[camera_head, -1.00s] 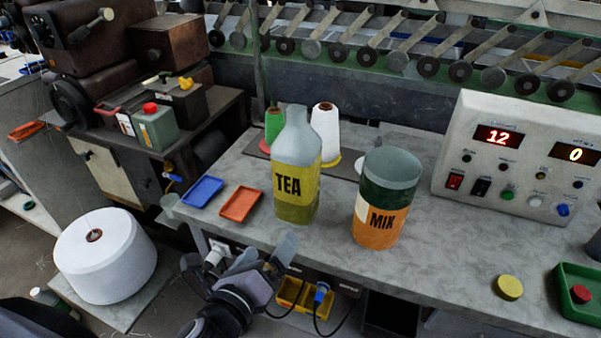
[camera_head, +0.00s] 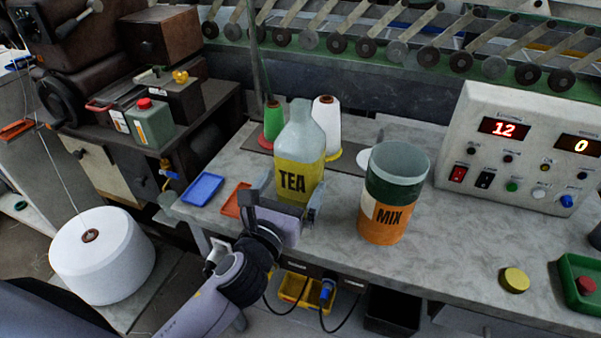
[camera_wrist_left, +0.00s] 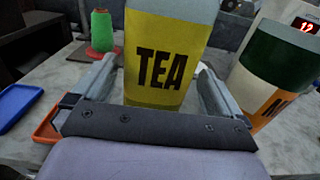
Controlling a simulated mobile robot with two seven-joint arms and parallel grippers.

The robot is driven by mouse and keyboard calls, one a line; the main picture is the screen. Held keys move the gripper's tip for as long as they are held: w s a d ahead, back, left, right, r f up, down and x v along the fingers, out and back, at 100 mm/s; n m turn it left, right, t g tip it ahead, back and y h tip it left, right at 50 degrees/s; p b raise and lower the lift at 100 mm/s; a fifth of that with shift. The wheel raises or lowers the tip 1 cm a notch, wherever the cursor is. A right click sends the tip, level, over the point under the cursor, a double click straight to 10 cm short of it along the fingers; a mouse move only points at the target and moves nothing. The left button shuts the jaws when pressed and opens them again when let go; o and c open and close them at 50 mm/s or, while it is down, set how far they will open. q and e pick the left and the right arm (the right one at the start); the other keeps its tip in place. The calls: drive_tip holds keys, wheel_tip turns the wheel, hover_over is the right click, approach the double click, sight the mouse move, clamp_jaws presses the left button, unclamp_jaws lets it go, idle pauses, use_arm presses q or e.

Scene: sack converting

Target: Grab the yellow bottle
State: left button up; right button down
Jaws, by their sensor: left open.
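The yellow bottle (camera_head: 298,172), labelled TEA, stands upright on the grey table, with a pale translucent top. My left gripper (camera_head: 287,200) is open at the near side of the bottle, low on its body. In the left wrist view the bottle (camera_wrist_left: 160,75) stands between the two spread fingers (camera_wrist_left: 155,92), one on each side. A gap shows beside the left finger; contact on the right side I cannot tell. The bottle's base is hidden behind the gripper. My right gripper is not in view.
The MIX container (camera_head: 389,205) stands close to the right of the bottle. Green (camera_head: 273,124) and white (camera_head: 325,125) thread cones stand behind it. Blue (camera_head: 202,189) and orange (camera_head: 234,202) trays lie to the left.

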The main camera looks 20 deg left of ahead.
use_arm(q)
drive_tip(key=w, duration=0.5)
drive_tip(key=shift+w+d, duration=0.1)
drive_tip(key=shift+w, duration=0.1)
drive_tip(key=shift+r, duration=0.1)
drive_tip(key=c, duration=0.8)
